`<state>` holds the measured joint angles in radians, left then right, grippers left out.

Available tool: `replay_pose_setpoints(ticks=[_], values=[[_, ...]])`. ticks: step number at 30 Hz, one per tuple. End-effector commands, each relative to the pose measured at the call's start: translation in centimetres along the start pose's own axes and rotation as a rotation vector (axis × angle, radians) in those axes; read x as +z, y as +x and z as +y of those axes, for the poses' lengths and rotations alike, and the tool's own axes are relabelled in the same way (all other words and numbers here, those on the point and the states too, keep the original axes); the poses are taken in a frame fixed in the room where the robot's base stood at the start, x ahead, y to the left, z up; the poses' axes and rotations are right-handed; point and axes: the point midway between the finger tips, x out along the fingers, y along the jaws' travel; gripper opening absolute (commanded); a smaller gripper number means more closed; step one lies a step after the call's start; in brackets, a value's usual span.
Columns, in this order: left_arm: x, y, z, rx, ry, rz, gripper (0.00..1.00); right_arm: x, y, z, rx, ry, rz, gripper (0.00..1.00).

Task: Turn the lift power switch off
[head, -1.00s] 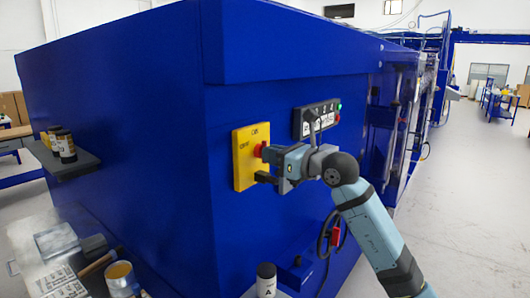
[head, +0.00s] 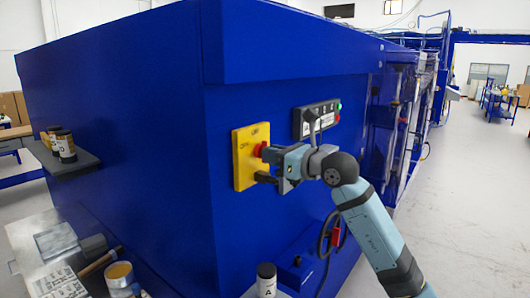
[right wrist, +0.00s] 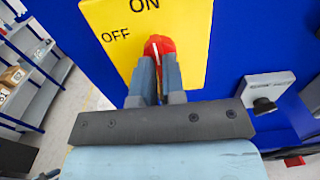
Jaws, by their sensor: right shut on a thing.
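The lift power switch is a yellow plate (head: 242,172) with a red knob (head: 260,149) on the blue machine's side. In the right wrist view the yellow plate (right wrist: 185,22) reads ON at the top and OFF at the upper left. My left gripper is not in view.
A black control panel (head: 316,120) with a green light is right of the switch. A shelf (head: 75,165) with jars juts out at the left. A bench (head: 25,235) with a tin and tools is at lower left. A labelled bottle (head: 266,281) stands below. The floor at right is clear.

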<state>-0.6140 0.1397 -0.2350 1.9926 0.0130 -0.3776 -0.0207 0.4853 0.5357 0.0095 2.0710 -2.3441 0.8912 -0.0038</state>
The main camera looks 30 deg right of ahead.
Motion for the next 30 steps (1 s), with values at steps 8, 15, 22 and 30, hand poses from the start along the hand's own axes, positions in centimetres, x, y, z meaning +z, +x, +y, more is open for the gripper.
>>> replay_pose_setpoints(ticks=[8, 15, 22, 30], values=[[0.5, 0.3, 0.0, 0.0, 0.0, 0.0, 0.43, -0.2, 0.0, 0.0, 0.0, -0.033, 0.0, 0.0], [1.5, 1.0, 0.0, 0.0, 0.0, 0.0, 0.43, -0.2, 0.0, 0.0, 0.0, -0.155, 0.0, 0.0], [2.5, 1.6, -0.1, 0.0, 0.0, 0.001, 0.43, -0.2, 0.0, 0.0, 0.0, -0.271, -0.001, 0.0], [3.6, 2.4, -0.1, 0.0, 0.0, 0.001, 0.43, -0.2, 0.0, 0.0, 0.0, -0.407, -0.001, 0.0]])
